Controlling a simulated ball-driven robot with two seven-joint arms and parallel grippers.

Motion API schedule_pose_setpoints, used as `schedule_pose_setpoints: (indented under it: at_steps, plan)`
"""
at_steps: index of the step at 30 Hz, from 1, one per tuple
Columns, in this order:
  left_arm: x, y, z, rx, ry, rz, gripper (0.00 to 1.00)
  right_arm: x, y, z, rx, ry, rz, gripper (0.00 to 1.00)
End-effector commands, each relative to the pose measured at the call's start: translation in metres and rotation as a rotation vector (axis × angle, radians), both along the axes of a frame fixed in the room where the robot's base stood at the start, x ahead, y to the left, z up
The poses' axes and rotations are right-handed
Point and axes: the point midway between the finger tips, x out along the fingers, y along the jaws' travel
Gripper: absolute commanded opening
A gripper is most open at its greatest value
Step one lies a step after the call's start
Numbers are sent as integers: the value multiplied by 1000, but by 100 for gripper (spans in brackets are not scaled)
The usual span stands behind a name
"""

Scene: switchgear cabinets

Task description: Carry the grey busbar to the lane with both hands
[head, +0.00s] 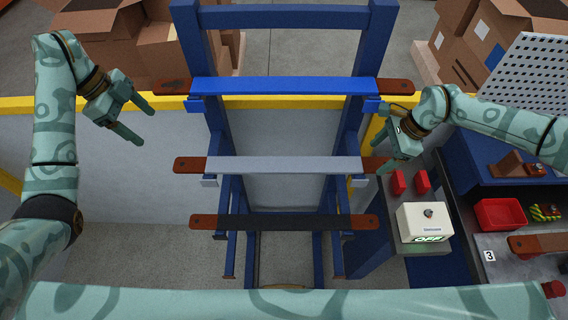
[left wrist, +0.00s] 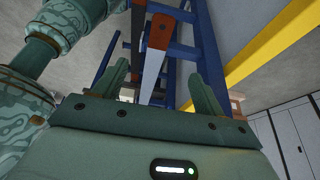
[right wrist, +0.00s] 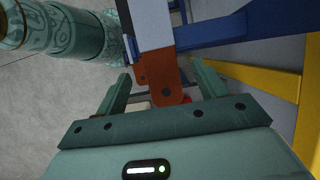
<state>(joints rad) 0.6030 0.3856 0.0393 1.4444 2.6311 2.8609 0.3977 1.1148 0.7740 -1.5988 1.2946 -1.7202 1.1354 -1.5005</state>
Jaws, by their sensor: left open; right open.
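The grey busbar (head: 285,164) has copper ends and lies level across the blue rack, between a blue bar above and a black bar below. My left gripper (head: 146,127) is open and empty, apart from the bar, to the left of its left end and higher in the head view. The left wrist view shows a copper end (left wrist: 160,32) ahead of the fingers. My right gripper (head: 381,156) is open at the bar's right end, partly covering it. In the right wrist view the copper end (right wrist: 163,88) lies between the open fingers; contact cannot be told.
The blue bar (head: 285,86) and black bar (head: 285,222) lie on the same rack (head: 290,18). At right are a white box with a lit OFF sign (head: 425,222), a red bin (head: 500,213) and a bench with a 3 marker (head: 489,256). A yellow rail (head: 270,102) runs behind.

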Motion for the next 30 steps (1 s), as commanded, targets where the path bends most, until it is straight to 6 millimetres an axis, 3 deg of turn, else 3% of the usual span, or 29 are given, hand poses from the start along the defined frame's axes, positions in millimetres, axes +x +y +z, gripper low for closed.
schedule_pose_setpoints:
  at_steps: [5,10,30]
  plan:
    - [0,-1,-2,1,0,-1,71,0,4,0,3,-1,2,71]
    - [0,-7,-15,-1,0,-1,71,0,24,0,5,-1,4,71]
    - [-1,-43,-103,2,3,-5,71,0,158,0,6,-1,3,71]
